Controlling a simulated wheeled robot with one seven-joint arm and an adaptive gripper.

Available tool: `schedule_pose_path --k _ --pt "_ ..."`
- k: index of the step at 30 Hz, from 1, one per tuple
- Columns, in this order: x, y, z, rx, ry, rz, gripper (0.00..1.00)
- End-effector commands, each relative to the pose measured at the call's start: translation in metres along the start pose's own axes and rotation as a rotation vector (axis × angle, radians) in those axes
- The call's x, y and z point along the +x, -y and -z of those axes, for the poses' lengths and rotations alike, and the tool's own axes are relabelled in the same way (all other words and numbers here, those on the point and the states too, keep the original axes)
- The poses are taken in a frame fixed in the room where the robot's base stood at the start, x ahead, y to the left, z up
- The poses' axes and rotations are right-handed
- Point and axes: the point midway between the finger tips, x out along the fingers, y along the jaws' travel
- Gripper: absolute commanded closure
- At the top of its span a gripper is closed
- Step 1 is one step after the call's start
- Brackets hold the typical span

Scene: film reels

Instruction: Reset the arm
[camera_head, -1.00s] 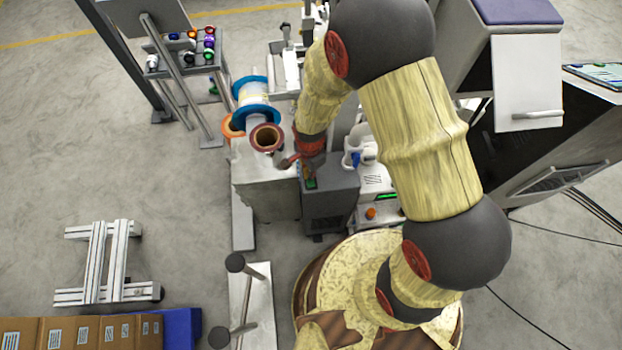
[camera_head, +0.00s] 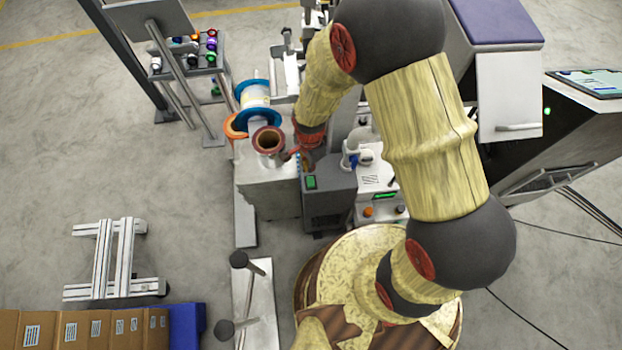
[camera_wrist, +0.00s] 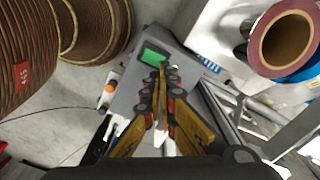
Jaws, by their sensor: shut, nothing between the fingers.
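My arm bends up and over in the head view, with its forearm coming down toward the machine bench. My gripper (camera_wrist: 163,72) shows in the wrist view, its black and yellow fingers together with nothing between them. In that view the fingertips lie in front of a grey box (camera_wrist: 130,92) with a green screen (camera_wrist: 155,57); I cannot tell how far above it they are. In the head view my gripper (camera_head: 300,158) is small and partly merges with the dark parts near the same grey box (camera_head: 328,205).
A brown-red reel (camera_head: 268,141) stands just left of my gripper, with a blue-flanged spool (camera_head: 254,88) behind it. A white machine (camera_head: 378,180) stands right of the grey box. A metal frame (camera_head: 115,260) and cardboard boxes (camera_head: 80,330) lie at lower left. Left floor is open.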

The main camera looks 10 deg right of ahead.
Motion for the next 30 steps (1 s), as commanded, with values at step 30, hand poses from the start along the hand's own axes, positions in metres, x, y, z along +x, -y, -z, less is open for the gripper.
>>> schedule_pose_path --k 30 --pt "-0.058 -0.068 -0.008 -0.718 0.095 -0.15 1.0"
